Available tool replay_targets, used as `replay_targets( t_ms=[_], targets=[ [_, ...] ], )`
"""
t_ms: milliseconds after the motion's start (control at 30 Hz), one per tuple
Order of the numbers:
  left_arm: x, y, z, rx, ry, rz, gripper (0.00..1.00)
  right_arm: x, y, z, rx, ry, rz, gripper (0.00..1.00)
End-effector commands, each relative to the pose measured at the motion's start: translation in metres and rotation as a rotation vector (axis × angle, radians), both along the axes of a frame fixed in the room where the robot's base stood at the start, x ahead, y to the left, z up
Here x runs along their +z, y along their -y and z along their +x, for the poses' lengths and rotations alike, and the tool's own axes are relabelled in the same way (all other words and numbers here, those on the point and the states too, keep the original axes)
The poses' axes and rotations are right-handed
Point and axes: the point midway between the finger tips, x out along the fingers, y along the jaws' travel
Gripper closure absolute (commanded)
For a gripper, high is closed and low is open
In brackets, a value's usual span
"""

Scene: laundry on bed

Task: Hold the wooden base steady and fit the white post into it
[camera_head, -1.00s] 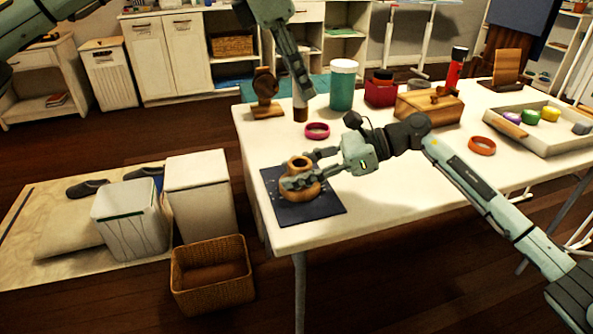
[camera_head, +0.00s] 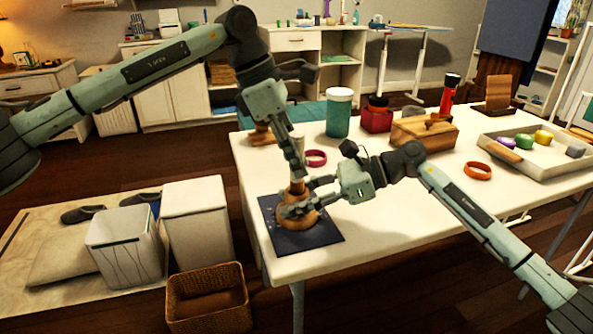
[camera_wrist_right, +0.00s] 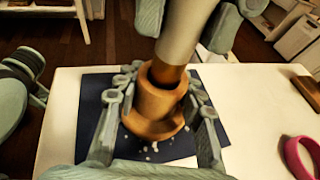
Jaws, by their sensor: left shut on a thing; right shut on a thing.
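The wooden base (camera_head: 306,217) is a round, vase-like brown piece standing upright on a dark blue mat (camera_head: 328,236). My right gripper (camera_head: 303,198) is shut around it, one finger on each side, as the right wrist view also shows. My left gripper (camera_head: 295,168) is shut on the white post (camera_wrist_right: 186,30) and holds it nearly upright above the base. The post's brown lower end (camera_wrist_right: 168,72) is at the mouth of the base (camera_wrist_right: 155,108), with the dark opening visible around it. How deep it sits cannot be told.
A pink ring (camera_head: 316,158) lies just behind my right gripper. A teal jar (camera_head: 339,112), a red jar (camera_head: 376,117) and a wooden box (camera_head: 422,133) stand farther back. An orange ring (camera_head: 478,171) and a tray (camera_head: 540,160) are at the right. The table front is clear.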

Motion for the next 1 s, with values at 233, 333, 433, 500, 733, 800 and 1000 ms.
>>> replay_targets(
  t_ms=[233,333,433,500,733,800,1000],
  targets=[
    [-0.027,0.0,0.0,0.002,-0.001,0.0,1.0,-0.001,0.0,0.0,0.0,-0.001,-0.002,0.93],
    [-0.026,0.0,0.0,0.001,0.0,0.0,1.0,-0.001,0.0,0.0,0.0,-0.001,-0.002,0.93],
    [-0.027,0.0,0.0,0.001,-0.002,0.0,1.0,-0.001,0.0,0.0,0.0,-0.001,-0.002,0.93],
    [-0.029,0.0,0.0,0.001,-0.002,0.0,1.0,-0.001,0.0,0.0,0.0,-0.001,-0.002,0.93],
    [-0.029,0.0,0.0,0.001,-0.002,0.0,0.58,-0.001,0.0,0.0,0.0,-0.001,-0.002,0.93],
    [-0.029,0.0,0.0,0.001,-0.002,0.0,0.58,-0.001,0.0,0.0,0.0,-0.001,-0.002,0.93],
    [-0.028,0.0,0.0,0.001,-0.001,0.0,0.58,-0.001,0.0,0.0,0.0,-0.001,-0.002,0.93]
  ],
)
